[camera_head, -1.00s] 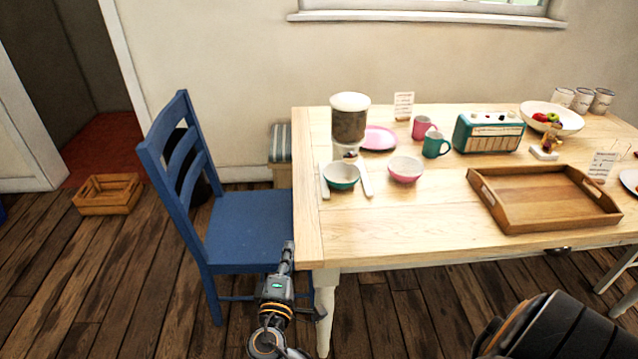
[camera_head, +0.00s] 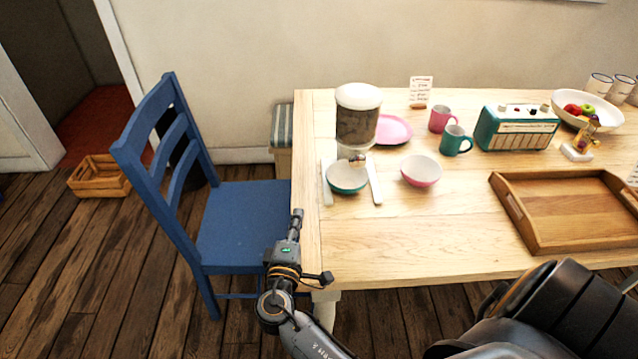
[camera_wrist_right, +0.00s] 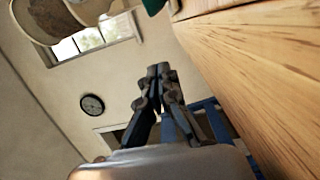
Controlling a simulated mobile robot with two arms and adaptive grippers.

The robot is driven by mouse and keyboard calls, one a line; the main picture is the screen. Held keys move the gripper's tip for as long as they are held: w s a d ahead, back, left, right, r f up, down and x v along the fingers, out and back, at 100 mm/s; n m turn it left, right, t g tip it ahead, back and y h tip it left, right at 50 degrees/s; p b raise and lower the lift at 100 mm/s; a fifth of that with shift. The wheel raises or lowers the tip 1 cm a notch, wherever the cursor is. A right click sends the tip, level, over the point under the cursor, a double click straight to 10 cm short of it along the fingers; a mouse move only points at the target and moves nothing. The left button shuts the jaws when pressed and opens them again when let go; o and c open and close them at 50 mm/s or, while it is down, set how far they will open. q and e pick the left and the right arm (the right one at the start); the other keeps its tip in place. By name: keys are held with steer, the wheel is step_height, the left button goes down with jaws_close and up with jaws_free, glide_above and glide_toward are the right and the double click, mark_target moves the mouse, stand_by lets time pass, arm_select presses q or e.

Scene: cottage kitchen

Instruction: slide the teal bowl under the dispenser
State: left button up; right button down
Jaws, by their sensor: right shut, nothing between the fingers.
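The teal bowl (camera_head: 348,181), white inside, sits upright on the table between two pale strips (camera_head: 326,183). The dispenser (camera_head: 357,125), with a white lid and dark contents, stands right behind it. Its spout (camera_head: 357,157) is close to the bowl's back rim; I cannot tell how far it overhangs. My right gripper (camera_head: 297,214) is shut and empty at the table's left edge, nearer to me than the bowl and apart from it. In the right wrist view the shut fingers (camera_wrist_right: 160,72) are beside the table edge. My left gripper is out of view.
A pink bowl (camera_head: 421,170) stands right of the teal one, with a pink plate (camera_head: 393,129) and mugs (camera_head: 455,141) behind. A wooden tray (camera_head: 510,215) lies further right. A blue chair (camera_head: 240,215) stands close left of the table. The table's front left is clear.

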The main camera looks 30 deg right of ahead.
mark_target(328, 181)
steer(key=p+x, duration=0.1)
steer(key=x, duration=0.9)
steer(key=shift+w+d+r+p, duration=0.1)
steer(key=shift+r+p, duration=0.05)
steer(key=shift+p, duration=0.25)
steer(key=shift+s+d+p, duration=0.6)
steer(key=shift+s+d, duration=0.2)
steer(key=shift+d, duration=0.25)
steer(key=shift+s+d, duration=0.3)
steer(key=shift+d, duration=0.2)
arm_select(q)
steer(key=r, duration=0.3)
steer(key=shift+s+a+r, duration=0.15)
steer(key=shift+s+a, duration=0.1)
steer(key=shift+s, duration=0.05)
arm_select(e)
steer(key=shift+s+d, duration=0.3)
steer(key=shift+d, duration=0.25)
steer(key=shift+s+d+b, duration=0.1)
steer(key=shift+d+b, duration=0.1)
steer(key=shift+b, duration=0.15)
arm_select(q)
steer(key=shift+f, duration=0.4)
